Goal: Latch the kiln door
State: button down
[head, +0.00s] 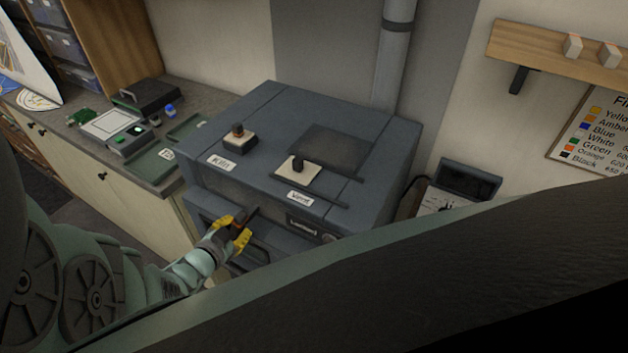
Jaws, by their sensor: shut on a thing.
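The kiln (262,115) is a large dark grey box in the middle of the head view, with its front facing me. Its front door (205,203) is partly hidden by my arm, and I cannot tell whether it is fully closed. My gripper (240,232), with yellow fingers, is at the kiln's front, below the top edge. It is shut on a dark brownish handle (238,228), which looks like the door's latch handle. The contact is small and partly hidden by the fingers.
A counter (185,98) with trays and a device stands at left. A pipe (394,55) rises behind. A dark curved part of my body fills the lower right.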

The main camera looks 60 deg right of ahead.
jog(key=shift+w+a+f+n+g, duration=0.1)
jog(key=shift+w+f+n+g, duration=0.1)
jog(key=shift+n+g, duration=0.3)
jog(key=shift+n+g+b, duration=0.3)
jog(key=shift+n+b, duration=0.4)
jog(key=shift+b, duration=0.35)
jog(key=shift+n+b, duration=0.3)
jog(key=shift+b, duration=0.05)
jog(key=shift+s+r, duration=0.1)
jog(key=shift+r, duration=0.1)
jog(key=c, duration=0.8)
grip_release()
jog(key=shift+g, duration=0.3)
jog(key=shift+v, duration=5.9)
